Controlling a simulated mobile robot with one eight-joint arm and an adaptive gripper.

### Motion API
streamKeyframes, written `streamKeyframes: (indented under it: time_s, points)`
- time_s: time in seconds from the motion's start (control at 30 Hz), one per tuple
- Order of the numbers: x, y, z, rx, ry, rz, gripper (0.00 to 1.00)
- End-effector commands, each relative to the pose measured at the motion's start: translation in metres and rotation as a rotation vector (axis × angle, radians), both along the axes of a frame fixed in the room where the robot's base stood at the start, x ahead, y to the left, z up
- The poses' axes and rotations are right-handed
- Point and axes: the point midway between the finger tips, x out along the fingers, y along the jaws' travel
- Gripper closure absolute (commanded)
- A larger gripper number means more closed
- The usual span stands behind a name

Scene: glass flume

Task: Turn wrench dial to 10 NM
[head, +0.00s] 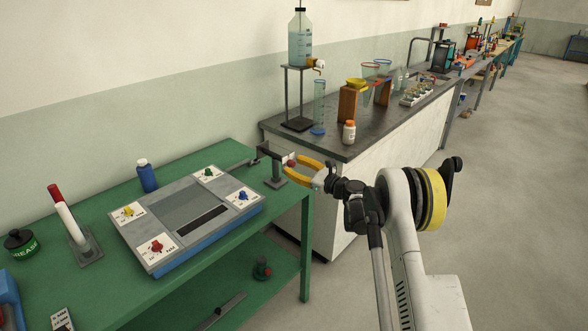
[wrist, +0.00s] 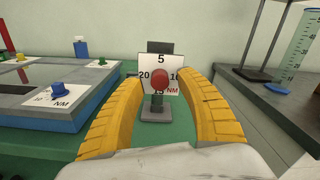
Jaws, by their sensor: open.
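The wrench dial is a white plate (wrist: 147,64) with a red knob (wrist: 159,80) on a grey stand (wrist: 156,112). The plate reads 5 at the top, 20 at the left, 10 at the right and 15 at the bottom, with a red NM. The knob partly covers the 15, and my right finger crowds the 10. I cannot tell where the knob points. In the head view the stand (head: 276,172) is at the bench's right end. My gripper (head: 290,167) is open, its yellow fingers either side of the knob in the wrist view, with gaps showing.
A grey and blue panel (head: 186,214) with several coloured knobs lies left of the dial on the green bench (head: 110,279). A blue bottle (head: 147,176) stands behind it. A dark-topped counter (head: 335,140) with glassware is at the right. Open floor (head: 520,200) lies further right.

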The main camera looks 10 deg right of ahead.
Motion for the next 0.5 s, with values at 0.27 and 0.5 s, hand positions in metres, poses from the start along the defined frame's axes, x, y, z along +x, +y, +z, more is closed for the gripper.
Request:
streamKeyframes:
  time_s: [0.27,0.5]
  points:
    - [0.0028,0.0021,0.0004,0.000,0.000,0.000,0.57]
    - [0.0026,0.0021,0.0004,0.000,0.000,0.000,1.00]
